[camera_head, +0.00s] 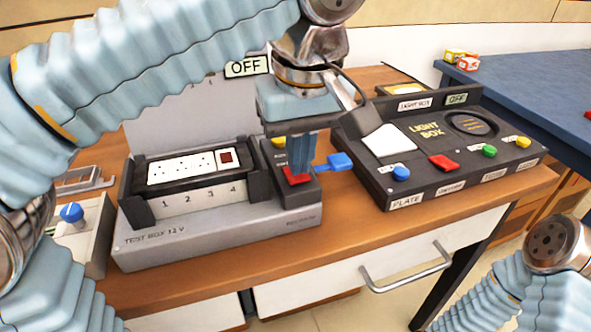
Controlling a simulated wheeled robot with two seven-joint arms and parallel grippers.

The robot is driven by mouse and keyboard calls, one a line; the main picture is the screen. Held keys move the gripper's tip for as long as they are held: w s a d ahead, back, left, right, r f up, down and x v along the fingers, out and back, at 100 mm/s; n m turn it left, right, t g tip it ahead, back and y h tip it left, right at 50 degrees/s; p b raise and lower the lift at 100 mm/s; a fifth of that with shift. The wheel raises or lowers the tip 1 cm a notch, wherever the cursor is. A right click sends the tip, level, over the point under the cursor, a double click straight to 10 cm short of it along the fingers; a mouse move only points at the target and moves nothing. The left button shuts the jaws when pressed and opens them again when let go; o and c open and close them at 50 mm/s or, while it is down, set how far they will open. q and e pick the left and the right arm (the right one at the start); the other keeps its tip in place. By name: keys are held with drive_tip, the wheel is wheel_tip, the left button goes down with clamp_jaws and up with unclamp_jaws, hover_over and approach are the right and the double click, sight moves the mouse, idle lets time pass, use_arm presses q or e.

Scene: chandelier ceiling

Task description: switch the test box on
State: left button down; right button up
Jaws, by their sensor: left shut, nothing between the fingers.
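The grey test box (220,233), labelled "TEST BOX 12 V", stands on the wooden bench at the left centre. A white panel with slots numbered 1 to 4 sits on its top. My right gripper is out of view; only part of that arm shows at lower right.
The light box (440,180), with several coloured buttons and its own "OFF" sign, stands close on the right. A grey unit with a blue knob (72,212) stands at the left. A blue table (530,85) holds small boxes. Bare bench (345,225) lies between the boxes.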

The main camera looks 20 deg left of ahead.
use_arm(q)
drive_tip(key=shift+f+b, duration=0.45)
drive_tip(key=shift+f, duration=0.2)
wheel_tip(320, 180, up, 3)
drive_tip(key=p, duration=0.2)
drive_tip(key=shift+f+p, duration=0.2)
drive_tip(key=shift+p, duration=0.15)
wheel_tip(320, 180, up, 2)
drive_tip(key=shift+r+p, duration=0.1)
drive_tip(key=shift+p, duration=0.65)
drive_tip(key=shift+r, duration=1.15)
